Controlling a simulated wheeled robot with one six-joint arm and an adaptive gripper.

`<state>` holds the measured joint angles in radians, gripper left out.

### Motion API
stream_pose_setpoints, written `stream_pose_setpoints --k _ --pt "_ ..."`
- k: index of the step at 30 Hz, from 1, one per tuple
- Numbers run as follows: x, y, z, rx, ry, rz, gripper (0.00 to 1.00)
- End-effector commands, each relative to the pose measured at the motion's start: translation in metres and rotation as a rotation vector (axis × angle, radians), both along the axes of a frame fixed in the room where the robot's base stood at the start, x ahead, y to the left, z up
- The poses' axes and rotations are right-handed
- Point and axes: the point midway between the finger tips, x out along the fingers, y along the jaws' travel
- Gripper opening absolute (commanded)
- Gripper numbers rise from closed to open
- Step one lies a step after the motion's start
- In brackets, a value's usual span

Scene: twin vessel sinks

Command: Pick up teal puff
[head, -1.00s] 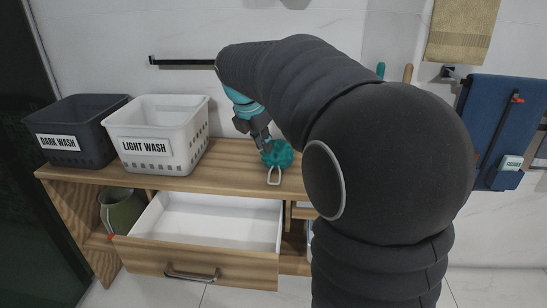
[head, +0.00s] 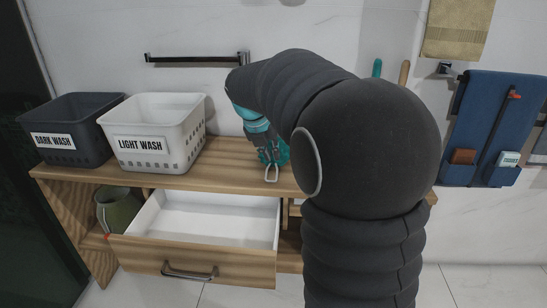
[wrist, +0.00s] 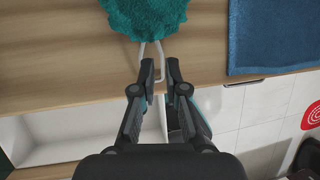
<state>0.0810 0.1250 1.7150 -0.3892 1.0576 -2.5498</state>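The teal puff (head: 284,151) sits on the wooden counter top, with its pale cord loop (head: 271,173) toward the front edge. My gripper (head: 270,160) is low over the counter and hides part of the puff in the head view. In the wrist view the ruffled puff (wrist: 145,14) is at the top, beyond the fingertips. Its cord loop (wrist: 159,62) reaches down to between the two fingertips of my gripper (wrist: 160,67). The fingers are apart, with a gap between them. I cannot tell whether they touch the cord.
A white "LIGHT WASH" basket (head: 155,135) and a dark "DARK WASH" basket (head: 65,130) stand left on the counter (head: 215,168). An open, empty drawer (head: 205,215) juts out below. A blue cloth (wrist: 270,38) is right in the wrist view.

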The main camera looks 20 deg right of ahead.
Motion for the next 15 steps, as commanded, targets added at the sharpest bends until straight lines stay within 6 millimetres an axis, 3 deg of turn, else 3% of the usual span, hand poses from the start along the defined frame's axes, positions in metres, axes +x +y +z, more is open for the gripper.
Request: stream_pose_setpoints --k 8,15 --pt "0.003 -0.007 -0.018 0.0 0.001 -0.002 0.12" --pt "0.007 -0.018 -0.049 0.0 0.002 -0.002 0.12"
